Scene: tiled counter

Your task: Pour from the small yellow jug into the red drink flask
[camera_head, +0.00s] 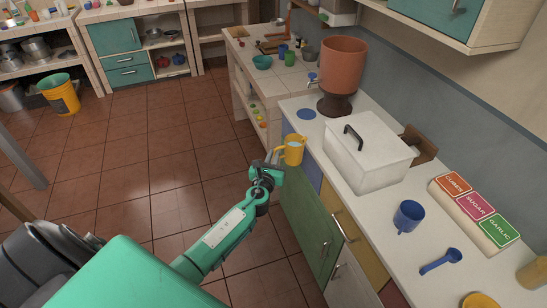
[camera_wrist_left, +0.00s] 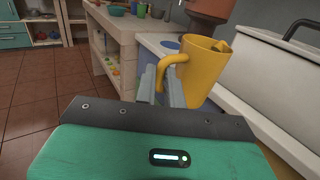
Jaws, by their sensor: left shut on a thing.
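The small yellow jug (camera_head: 294,152) is in the air beside the counter's left edge, roughly upright, with a pale surface showing inside its mouth. My left gripper (camera_head: 273,164) is shut on its handle, on the jug's left side. In the left wrist view the jug (camera_wrist_left: 204,76) stands beyond the fingers (camera_wrist_left: 164,88), which close around the lower handle. I cannot make out a red drink flask in either view. My right gripper is not in view.
A white lidded box (camera_head: 367,165) and a terracotta dispenser (camera_head: 342,68) stand on the counter. A blue disc (camera_head: 306,114) lies near its left edge. A blue mug (camera_head: 408,216), blue scoop (camera_head: 440,262) and spice box (camera_head: 474,208) are nearer. Open floor lies left.

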